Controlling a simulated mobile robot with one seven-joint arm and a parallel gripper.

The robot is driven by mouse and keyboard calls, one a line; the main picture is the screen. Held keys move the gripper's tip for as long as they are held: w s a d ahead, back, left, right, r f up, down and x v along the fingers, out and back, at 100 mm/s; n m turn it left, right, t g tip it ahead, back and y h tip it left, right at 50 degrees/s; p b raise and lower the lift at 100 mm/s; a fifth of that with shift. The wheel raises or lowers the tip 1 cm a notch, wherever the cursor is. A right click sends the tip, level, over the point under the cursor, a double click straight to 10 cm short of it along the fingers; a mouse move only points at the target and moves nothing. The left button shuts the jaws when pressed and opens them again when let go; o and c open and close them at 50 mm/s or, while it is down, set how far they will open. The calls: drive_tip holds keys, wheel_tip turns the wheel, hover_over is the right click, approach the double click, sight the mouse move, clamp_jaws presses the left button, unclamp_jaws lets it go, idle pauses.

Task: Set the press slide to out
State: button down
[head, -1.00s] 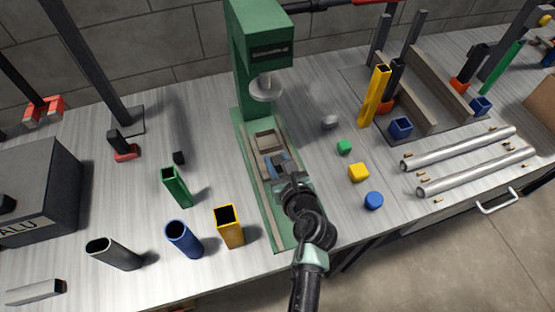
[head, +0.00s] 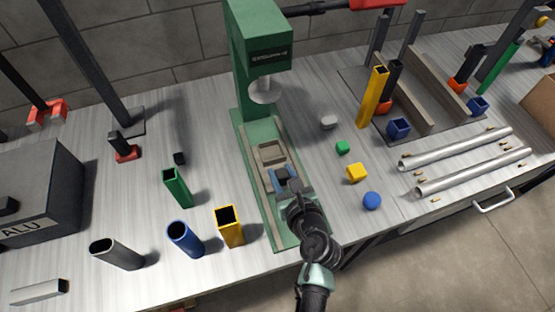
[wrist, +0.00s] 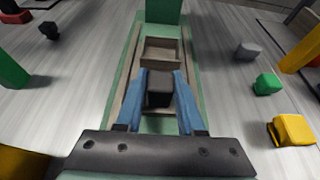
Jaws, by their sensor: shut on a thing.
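The green press (head: 257,55) stands at the back of the bench with its round ram over a long green base. The press slide (head: 271,151), a tan frame with a square recess, lies on the rails of that base, in front of the ram. In the wrist view the slide (wrist: 162,52) shows ahead of a dark block-shaped handle (wrist: 160,90). My gripper (head: 284,176) is over the front half of the base. Its blue fingers are shut on the handle, one on each side. The handle's lower part is hidden.
Green (head: 176,188), blue (head: 185,239) and yellow (head: 229,227) tubes stand left of the base. Small blocks, including a green one (head: 343,147) and a yellow one (head: 357,172), lie to its right. The base's front end reaches near the bench edge.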

drive_tip(key=s+d, duration=0.1)
drive_tip(key=s, duration=0.3)
drive_tip(key=s+d+p, duration=0.1)
drive_tip(key=s, duration=0.3)
drive_tip(key=s+d, duration=0.2)
drive_tip(key=s, duration=0.2)
drive_tip(key=shift+s+f, duration=0.1)
drive_tip(key=c, duration=0.9)
unclamp_jaws()
drive_tip(key=o, duration=0.4)
drive_tip(key=shift+s, duration=0.15)
drive_tip(key=v, duration=1.3)
drive_tip(key=shift+b, duration=0.35)
